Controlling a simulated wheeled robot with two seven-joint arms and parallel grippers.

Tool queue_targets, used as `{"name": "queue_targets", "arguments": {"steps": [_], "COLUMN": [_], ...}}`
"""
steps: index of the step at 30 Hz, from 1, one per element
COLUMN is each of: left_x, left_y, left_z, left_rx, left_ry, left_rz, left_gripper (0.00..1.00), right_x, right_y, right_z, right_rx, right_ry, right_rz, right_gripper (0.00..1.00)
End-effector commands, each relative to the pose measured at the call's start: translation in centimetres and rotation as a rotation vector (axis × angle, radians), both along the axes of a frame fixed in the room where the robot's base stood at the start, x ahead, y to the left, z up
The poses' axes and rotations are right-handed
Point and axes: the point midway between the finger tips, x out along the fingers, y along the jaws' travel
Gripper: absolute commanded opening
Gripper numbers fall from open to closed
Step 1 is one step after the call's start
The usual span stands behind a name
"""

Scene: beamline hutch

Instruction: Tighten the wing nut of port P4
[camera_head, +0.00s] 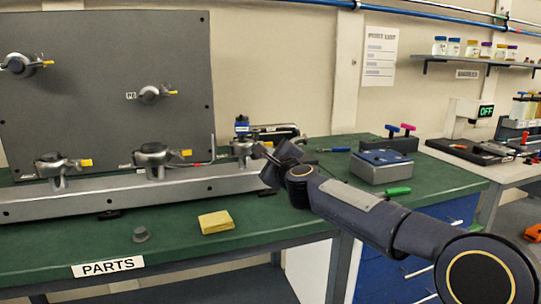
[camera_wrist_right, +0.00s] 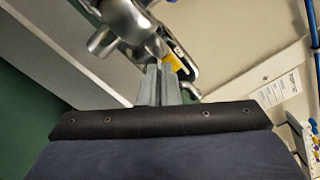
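Several clamped ports with wing nuts and yellow tags show in the head view. Two are on the grey panel and the others are along the metal rail. The rightmost port clamp (camera_head: 243,146) on the rail is beside my right gripper (camera_head: 264,152), and its label cannot be read. In the right wrist view, my right gripper's two fingers (camera_wrist_right: 160,72) lie close together, just below the metal clamp (camera_wrist_right: 135,22) and its yellow tag (camera_wrist_right: 173,61). I cannot see anything clearly held between them, and the wing nut's contact is hidden. My left gripper is not in view.
The green bench has a yellow pad (camera_head: 216,222), a grey knob-like part (camera_head: 141,234) and a PARTS label (camera_head: 108,267) near the front. The rail (camera_head: 110,196) and panel (camera_head: 100,80) bound the back left.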

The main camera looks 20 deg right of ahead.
Motion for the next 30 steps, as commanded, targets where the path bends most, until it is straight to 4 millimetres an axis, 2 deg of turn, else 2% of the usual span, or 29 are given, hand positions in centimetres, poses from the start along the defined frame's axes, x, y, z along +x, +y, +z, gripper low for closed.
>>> {"name": "queue_targets", "arguments": {"steps": [8,9,11,20,23,30], "left_x": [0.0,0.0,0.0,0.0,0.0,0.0], "left_y": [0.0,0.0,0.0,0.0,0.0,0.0], "left_z": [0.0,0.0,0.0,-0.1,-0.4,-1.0], "left_rx": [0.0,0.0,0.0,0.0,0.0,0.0], "left_ry": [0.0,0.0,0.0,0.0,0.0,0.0], "left_rz": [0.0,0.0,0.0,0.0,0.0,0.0], "left_gripper": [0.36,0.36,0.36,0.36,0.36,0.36], "right_x": [0.0,0.0,0.0,-0.3,-1.4,-5.5], "right_y": [0.0,0.0,0.0,0.0,-0.1,-0.2], "right_z": [-0.3,-0.3,-0.3,-0.1,-0.1,-0.2], "right_rx": [-0.001,-0.001,-0.002,-0.002,-0.002,-0.003], "right_ry": [0.006,0.006,0.005,0.001,0.001,0.001], "right_rz": [-0.001,-0.001,0.0,0.0,-0.001,0.0], "right_gripper": [0.0,0.08,0.13,0.13,0.13,0.13]}}
